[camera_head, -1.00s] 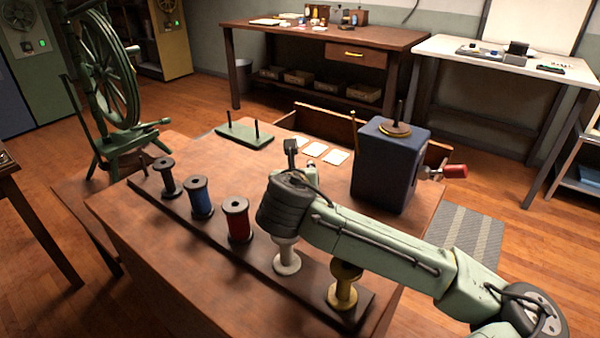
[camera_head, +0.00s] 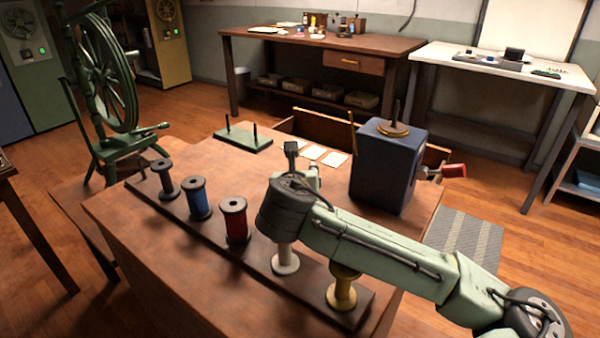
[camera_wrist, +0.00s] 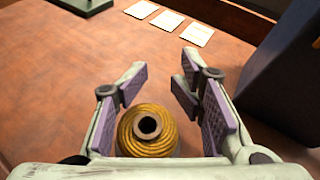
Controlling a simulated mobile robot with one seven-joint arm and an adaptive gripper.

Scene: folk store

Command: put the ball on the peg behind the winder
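The ball (camera_wrist: 158,135) is a yellow wound ring with a dark hollow core. It shows low in the wrist view, between the fingers of my gripper (camera_wrist: 158,90), which stand apart with space at its right side. In the head view my arm hides the ball and my fingers. The winder (camera_head: 385,172) is a dark blue box with a brass disc and dark post on top and a red-handled crank at its right. A green board (camera_head: 243,139) with two upright dark pegs (camera_head: 255,131) stands at the table's far left edge; both pegs look bare.
A dark rack (camera_head: 208,222) with several spools runs along the near side of the table (camera_head: 150,265). White cards (camera_head: 313,153) lie between the board and the winder. A wooden tray (camera_head: 325,127) stands behind the winder. A green spinning wheel (camera_head: 108,85) is at left.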

